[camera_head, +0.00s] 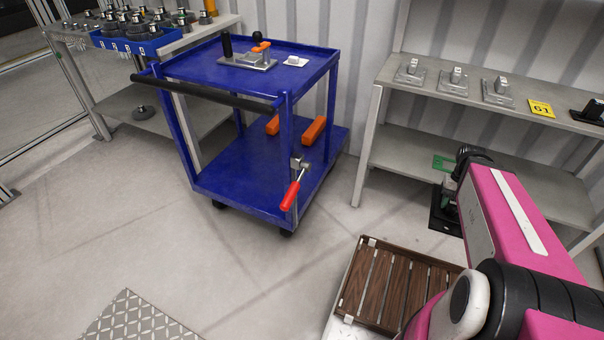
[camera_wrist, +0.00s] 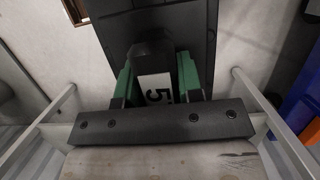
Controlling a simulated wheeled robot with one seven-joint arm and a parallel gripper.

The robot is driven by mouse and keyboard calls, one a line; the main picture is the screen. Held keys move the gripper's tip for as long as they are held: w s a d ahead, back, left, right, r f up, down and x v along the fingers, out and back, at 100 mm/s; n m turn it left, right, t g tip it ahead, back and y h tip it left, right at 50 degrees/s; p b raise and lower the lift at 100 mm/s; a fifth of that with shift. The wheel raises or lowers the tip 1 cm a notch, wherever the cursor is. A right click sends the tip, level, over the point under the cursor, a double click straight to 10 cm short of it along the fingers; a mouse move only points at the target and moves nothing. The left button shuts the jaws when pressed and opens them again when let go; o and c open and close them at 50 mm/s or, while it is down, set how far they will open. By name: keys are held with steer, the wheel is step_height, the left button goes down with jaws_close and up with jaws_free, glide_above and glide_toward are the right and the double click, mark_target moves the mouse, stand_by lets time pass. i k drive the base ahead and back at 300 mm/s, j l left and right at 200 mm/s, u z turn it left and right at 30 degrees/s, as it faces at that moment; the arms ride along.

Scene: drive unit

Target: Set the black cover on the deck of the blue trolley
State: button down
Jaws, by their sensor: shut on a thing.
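My gripper (camera_head: 446,180) is shut on the black cover (camera_head: 443,214), which it holds in the air in front of the right-hand shelf. In the wrist view my gripper's green fingers (camera_wrist: 157,82) close on the raised black block of the cover (camera_wrist: 150,17), which carries a white label with a 5. The cover's far parts run out of the wrist view at the top. The blue trolley (camera_head: 236,176) stands left of my gripper, well apart from it. Its upper deck (camera_head: 200,66) bears a grey clamp fixture (camera_head: 248,61) and a small white piece (camera_head: 296,62).
The trolley's lower deck (camera_head: 235,165) holds orange blocks, and a red-handled clamp (camera_head: 293,188) is on its front corner. The right shelf (camera_head: 430,85) carries several metal fixtures and a yellow G1 tag (camera_head: 541,108). A slatted wooden pallet (camera_head: 385,285) lies below my arm.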

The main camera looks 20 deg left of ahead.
mark_target(272, 160)
steer(key=k+u, duration=0.15)
steer(key=u, duration=0.3)
steer(key=k+j+u, duration=0.1)
steer(key=u, duration=1.95)
steer(key=i+j+u, duration=0.1)
steer(key=j+u, duration=0.15)
steer(key=u, duration=0.15)
steer(key=i+j+u, duration=0.1)
steer(key=u, duration=0.3)
steer(key=i+j+u, duration=0.15)
steer(key=u, duration=0.25)
steer(key=i+z, duration=0.35)
steer(key=i+j+z, duration=0.15)
steer(key=i+z, duration=0.2)
steer(key=i+j+z, duration=0.2)
steer(key=i+z, duration=0.15)
steer(key=i, duration=0.15)
steer(key=i+z, duration=0.1)
steer(key=z, duration=0.3)
steer(key=i+z, duration=0.15)
steer(key=z, duration=0.25)
steer(key=j+z, duration=0.1)
steer(key=z, duration=0.25)
steer(key=i+j+z, duration=0.1)
steer(key=z, duration=1.4)
steer(key=i+j, duration=0.05)
steer(key=j, duration=0.05)
